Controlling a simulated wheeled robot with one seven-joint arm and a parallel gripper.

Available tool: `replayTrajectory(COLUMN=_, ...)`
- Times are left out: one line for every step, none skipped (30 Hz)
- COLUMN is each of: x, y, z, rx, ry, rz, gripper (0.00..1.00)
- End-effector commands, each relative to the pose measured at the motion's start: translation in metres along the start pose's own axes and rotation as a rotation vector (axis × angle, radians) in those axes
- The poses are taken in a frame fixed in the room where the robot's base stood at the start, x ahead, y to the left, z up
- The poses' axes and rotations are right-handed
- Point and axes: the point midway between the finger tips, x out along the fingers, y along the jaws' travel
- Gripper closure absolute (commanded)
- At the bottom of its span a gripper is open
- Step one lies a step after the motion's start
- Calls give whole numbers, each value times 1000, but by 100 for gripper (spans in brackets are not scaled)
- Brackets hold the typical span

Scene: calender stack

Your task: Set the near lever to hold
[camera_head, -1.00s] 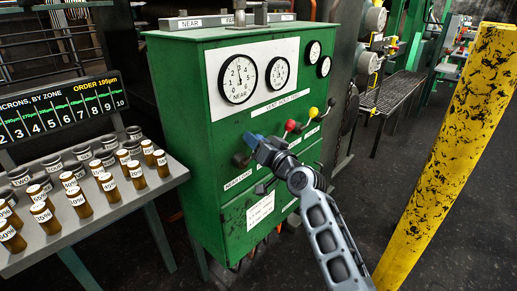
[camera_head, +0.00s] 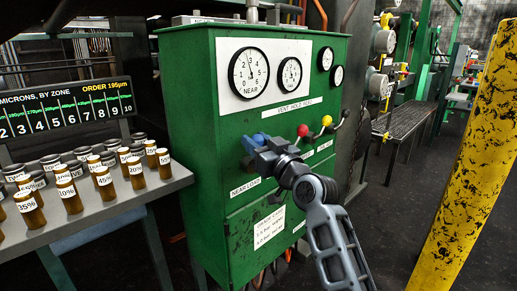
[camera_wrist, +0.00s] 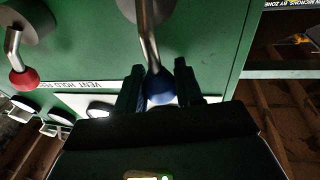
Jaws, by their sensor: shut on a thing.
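The green control cabinet (camera_head: 212,120) carries a row of levers under a strip labelled VENT, HOLD and a third word I cannot fully read. The leftmost lever has a blue knob (camera_head: 258,139) and sits above the NEAR LOAD label (camera_head: 245,187). My gripper (camera_head: 262,152) is at this lever. In the wrist view, the blue knob (camera_wrist: 159,88) lies between the two dark fingers (camera_wrist: 160,90), which are shut on it. The bent metal stem runs from the knob to its round base. My gripper partly hides the lever in the head view.
A red-knobbed lever (camera_head: 303,130) and a yellow-knobbed lever (camera_head: 327,120) stand to the right of the blue one. A bench (camera_head: 150,187) with several brown bottles is at left. A yellow post (camera_head: 470,150) stands at right, with dark floor between.

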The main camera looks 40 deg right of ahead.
Motion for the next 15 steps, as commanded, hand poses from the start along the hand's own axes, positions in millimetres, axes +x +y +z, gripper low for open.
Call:
replayTrajectory(x=0, y=0, z=1, rx=-3, ry=-2, rz=0, gripper=100)
replayTrajectory(x=0, y=0, z=1, rx=-4, ry=-2, rz=0, gripper=100)
replayTrajectory(x=0, y=0, z=1, rx=-4, ry=-2, rz=0, gripper=100)
replayTrajectory(x=0, y=0, z=1, rx=-4, ry=-2, rz=0, gripper=100)
replayTrajectory(x=0, y=0, z=1, rx=-4, ry=-2, rz=0, gripper=100)
replayTrajectory(x=0, y=0, z=1, rx=-4, ry=-2, rz=0, gripper=100)
replayTrajectory(x=0, y=0, z=1, rx=-4, ry=-2, rz=-1, gripper=100)
replayTrajectory(x=0, y=0, z=1, rx=-4, ry=-3, rz=-1, gripper=100)
replayTrajectory(x=0, y=0, z=1, rx=-4, ry=-3, rz=-1, gripper=100)
replayTrajectory(x=0, y=0, z=1, rx=-4, ry=-3, rz=-1, gripper=100)
replayTrajectory(x=0, y=0, z=1, rx=-4, ry=-3, rz=-1, gripper=100)
replayTrajectory(x=0, y=0, z=1, rx=-4, ry=-3, rz=-1, gripper=60)
replayTrajectory(x=0, y=0, z=1, rx=-4, ry=-3, rz=-1, gripper=57)
replayTrajectory(x=0, y=0, z=1, rx=-4, ry=-2, rz=-1, gripper=54)
replayTrajectory(x=0, y=0, z=1, rx=-4, ry=-2, rz=-1, gripper=51)
